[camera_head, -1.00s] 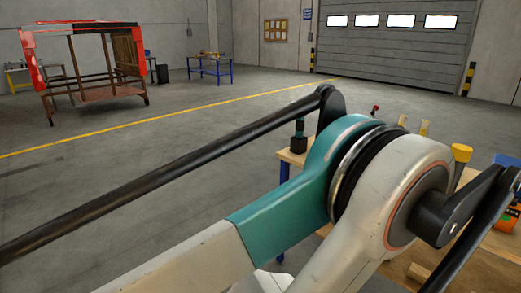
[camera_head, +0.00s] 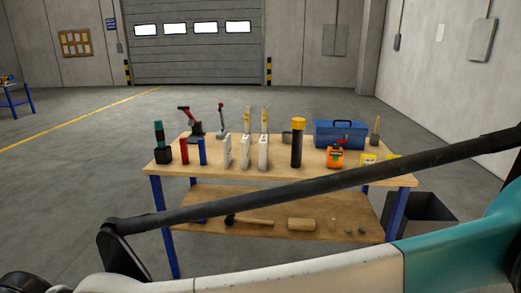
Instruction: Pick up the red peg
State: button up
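The red peg (camera_head: 184,151) stands upright near the left end of the wooden workbench top (camera_head: 215,172). It stands between a dark block holding a teal-handled tool (camera_head: 161,143) and a blue peg (camera_head: 202,151). Nothing touches the red peg that I can see. My arm crosses the lower part of the view, in front of the bench. My gripper is not in the picture, so its state is hidden.
The lower shelf (camera_head: 270,205) holds a mallet (camera_head: 250,220). Floor left of the bench is clear.

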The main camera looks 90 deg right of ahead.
aim_at(182, 141)
jog(key=z, duration=2.15)
jog(key=i+z, duration=0.1)
jog(key=i, duration=0.15)
jog(key=i+l+u, duration=0.1)
jog(key=i, duration=0.35)
jog(key=i+l, duration=0.25)
jog(key=i, duration=0.25)
jog(key=i+l+u, duration=0.15)
jog(key=i, duration=0.3)
jog(key=i+l+u, duration=0.1)
jog(key=i+l, duration=0.2)
jog(key=i, duration=0.15)
